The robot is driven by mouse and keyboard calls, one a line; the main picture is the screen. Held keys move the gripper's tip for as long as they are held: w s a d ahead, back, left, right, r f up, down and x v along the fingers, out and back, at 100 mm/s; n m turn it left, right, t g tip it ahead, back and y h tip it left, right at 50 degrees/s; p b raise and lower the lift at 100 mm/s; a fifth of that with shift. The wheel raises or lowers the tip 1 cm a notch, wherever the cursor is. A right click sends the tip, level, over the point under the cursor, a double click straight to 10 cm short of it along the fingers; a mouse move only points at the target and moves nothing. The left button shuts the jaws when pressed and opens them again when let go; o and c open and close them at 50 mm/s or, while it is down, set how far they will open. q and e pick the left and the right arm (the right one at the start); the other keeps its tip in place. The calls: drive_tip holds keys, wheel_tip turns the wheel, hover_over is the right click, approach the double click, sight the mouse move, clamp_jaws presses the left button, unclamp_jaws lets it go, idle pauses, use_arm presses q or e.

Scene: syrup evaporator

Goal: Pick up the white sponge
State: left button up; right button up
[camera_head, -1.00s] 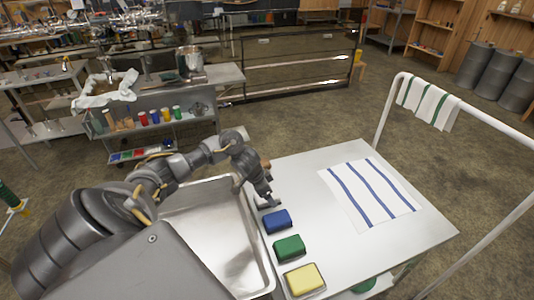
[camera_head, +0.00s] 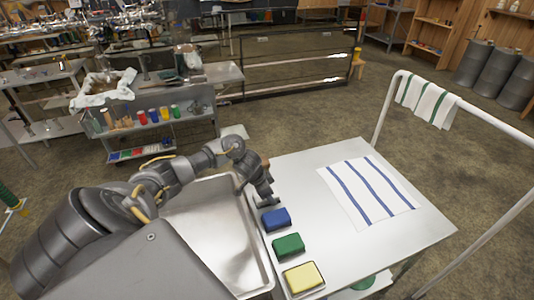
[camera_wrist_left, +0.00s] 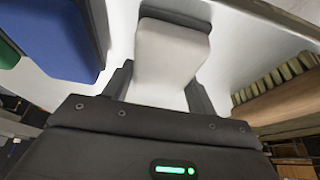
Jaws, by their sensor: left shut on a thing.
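The white sponge (camera_wrist_left: 170,55) shows in the left wrist view as a pale block with a dark grey band at its far end. My left gripper (camera_wrist_left: 160,88) is shut on it, one finger on each side. In the head view my left gripper (camera_head: 268,204) is at the left edge of the white table, just beyond the blue sponge, and hides the white sponge. I cannot tell whether the sponge touches the table. My right gripper is not in view.
A blue sponge (camera_head: 276,219), a green sponge (camera_head: 288,245) and a yellow sponge (camera_head: 303,278) line the table's left edge. A metal basin (camera_head: 262,262) lies left of them. A striped cloth (camera_head: 350,190) lies to the right. A wooden brush (camera_wrist_left: 290,105) is close to the gripper.

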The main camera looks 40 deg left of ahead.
use_arm(q)
drive_tip(key=shift+r, duration=0.25)
wheel_tip(320, 180, up, 2)
drive_tip(key=shift+w+r+b, duration=0.1)
drive_tip(key=shift+r+b, duration=0.05)
drive_tip(key=shift+b, duration=0.25)
drive_tip(key=s+a+r, duration=0.1)
drive_tip(key=r, duration=0.1)
drive_tip(key=s+a+r, duration=0.2)
drive_tip(key=r, duration=0.1)
drive_tip(key=shift+s+a+r+b, duration=0.15)
drive_tip(key=shift+a+r+b, duration=0.15)
drive_tip(key=shift+a+b, duration=0.05)
drive_tip(key=s+a+r+b, duration=0.3)
drive_tip(key=s+a+r, duration=0.1)
drive_tip(key=s+a, duration=0.2)
drive_tip(key=shift+s+a+r, duration=0.2)
drive_tip(key=shift+a+r, duration=0.1)
